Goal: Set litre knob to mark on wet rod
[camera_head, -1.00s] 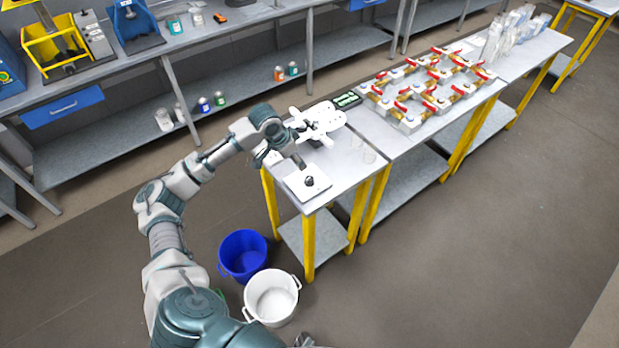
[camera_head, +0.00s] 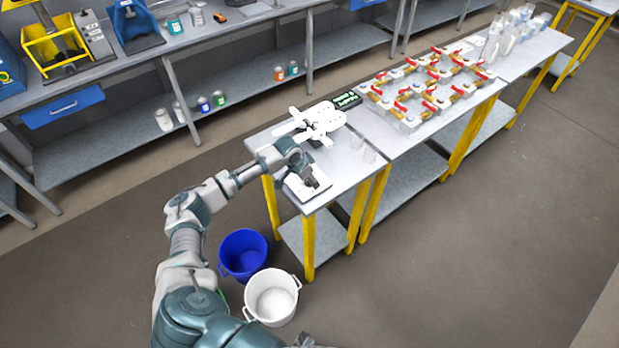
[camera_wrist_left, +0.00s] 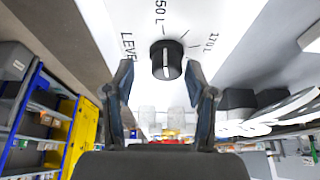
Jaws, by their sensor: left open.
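The black litre knob (camera_wrist_left: 166,60) stands on a white panel (camera_wrist_left: 115,20) in the left wrist view. A pale line runs across its face, roughly upright in this view. Printed beside it are "LEVEL", a label ending in "50 L" and "170L", with short tick marks. My left gripper (camera_wrist_left: 161,78) is open, with one finger on each side of the knob and gaps visible. In the head view my left gripper (camera_head: 312,182) is over the white panel (camera_head: 300,194) at the near table end and hides the knob. I cannot make out a wet rod. My right gripper is not in view.
On the same table are a white device (camera_head: 322,118), a dark display (camera_head: 347,100) with green text and clear beakers (camera_head: 370,155). Red-handled valves (camera_head: 420,92) fill the table beyond. A blue bucket (camera_head: 243,253) and a white bucket (camera_head: 272,298) stand on the floor.

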